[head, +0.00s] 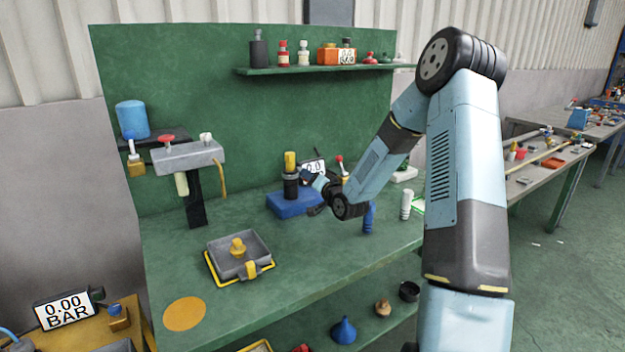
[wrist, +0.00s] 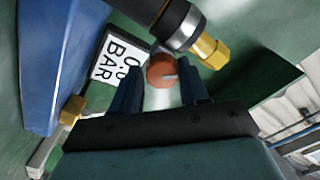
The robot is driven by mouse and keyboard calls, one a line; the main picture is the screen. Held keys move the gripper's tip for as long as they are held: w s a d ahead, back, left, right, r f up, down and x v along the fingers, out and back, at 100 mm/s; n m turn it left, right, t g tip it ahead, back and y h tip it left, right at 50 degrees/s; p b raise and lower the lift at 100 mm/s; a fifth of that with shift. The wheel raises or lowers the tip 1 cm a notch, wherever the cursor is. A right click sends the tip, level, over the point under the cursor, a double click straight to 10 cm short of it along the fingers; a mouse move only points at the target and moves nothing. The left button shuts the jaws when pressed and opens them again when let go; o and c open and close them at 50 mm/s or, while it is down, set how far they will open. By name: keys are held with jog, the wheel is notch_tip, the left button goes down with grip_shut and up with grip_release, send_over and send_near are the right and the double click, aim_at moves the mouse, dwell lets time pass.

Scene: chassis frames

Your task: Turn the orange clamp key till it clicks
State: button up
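In the wrist view, a round orange-red part (wrist: 160,72) with a small grey bar on it shows just beyond and between my two dark fingers; I take it for the orange clamp key, but its full shape is hidden. My gripper (wrist: 158,84) is open, with a finger on each side; I cannot tell whether either touches it. In the head view, my gripper (head: 311,179) is beside a black cylinder with a yellow top (head: 291,163) on a blue base (head: 290,206). The clamp key cannot be made out there.
A gauge display (wrist: 112,60) reading BAR and the black cylinder's brass hex end (wrist: 209,52) are close to the fingers. A blue upright bottle-like part (head: 369,217) and a white one (head: 406,204) stand near the forearm. A grey tray (head: 222,267) sits front left.

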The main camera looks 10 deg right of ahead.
jog(key=o, duration=0.4)
jog(key=shift+c, duration=0.2)
jog(key=shift+s, duration=0.15)
jog(key=v, duration=1.3)
jog(key=shift+s, duration=0.2)
jog(key=shift+d, duration=0.1)
